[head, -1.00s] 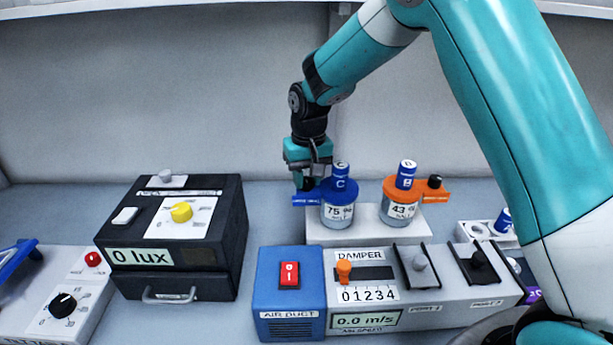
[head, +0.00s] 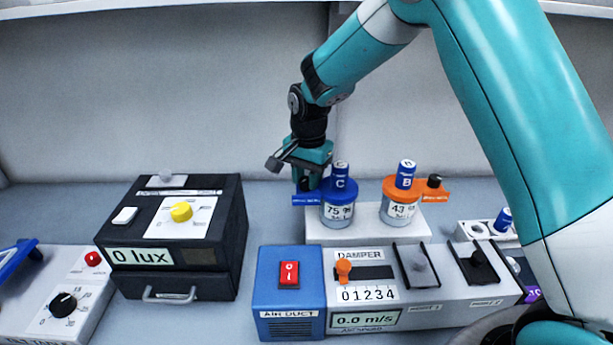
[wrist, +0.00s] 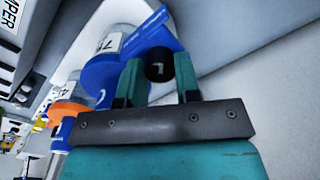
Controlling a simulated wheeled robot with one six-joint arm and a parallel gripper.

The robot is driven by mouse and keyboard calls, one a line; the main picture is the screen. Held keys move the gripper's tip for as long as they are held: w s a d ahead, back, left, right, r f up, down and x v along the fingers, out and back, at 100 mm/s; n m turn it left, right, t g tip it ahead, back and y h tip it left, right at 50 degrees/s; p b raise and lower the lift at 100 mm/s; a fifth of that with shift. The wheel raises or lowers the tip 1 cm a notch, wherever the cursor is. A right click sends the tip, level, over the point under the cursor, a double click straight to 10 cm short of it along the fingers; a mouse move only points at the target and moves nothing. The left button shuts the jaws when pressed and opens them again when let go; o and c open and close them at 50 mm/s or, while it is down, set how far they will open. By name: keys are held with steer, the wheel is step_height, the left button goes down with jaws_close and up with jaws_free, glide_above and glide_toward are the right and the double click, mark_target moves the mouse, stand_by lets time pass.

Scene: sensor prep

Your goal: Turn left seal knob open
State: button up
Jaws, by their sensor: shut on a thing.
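The left seal knob (wrist: 158,65) is a black round knob with a white mark, on the blue arm of the left chamber. My gripper (head: 307,178) points down at this arm, and its fingers sit on both sides of the knob, shut on it. In the head view the fingers mostly hide the knob. The left chamber (head: 338,213) has a blue lid, a blue sensor marked C and a display reading 75. The right chamber (head: 399,211) has an orange lid, a blue sensor marked B and its own black knob (head: 435,181).
Both chambers stand on a white block (head: 320,233) behind the blue air duct box (head: 290,310) and damper panel. A black lux box (head: 174,240) with a yellow knob stands to the left. The grey back wall is close behind my gripper.

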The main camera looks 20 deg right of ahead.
steer(key=shift+w+r+m, duration=0.1)
steer(key=shift+m, duration=0.5)
steer(key=o, duration=0.9)
steer(key=r+b, duration=0.1)
steer(key=r, duration=0.4)
steer(key=r+b, duration=0.1)
steer(key=r, duration=1.1)
steer(key=shift+s+d+r+b, duration=0.15)
steer(key=shift+s+b, duration=0.2)
steer(key=shift+b, duration=0.05)
steer(key=s+a+f+n+y, duration=0.1)
steer(key=s+f+n, duration=0.1)
steer(key=s+n, duration=0.4)
steer(key=s+a+f+n+y, duration=0.1)
steer(key=s+n, duration=0.5)
steer(key=s, duration=0.8)
steer(key=s+a+f+n+y, duration=0.2)
steer(key=s+n, duration=0.3)
steer(key=s, duration=0.5)
steer(key=shift+s+a+f+n, duration=0.2)
steer(key=shift+a+f+n, duration=0.25)
steer(key=shift+a, duration=0.15)
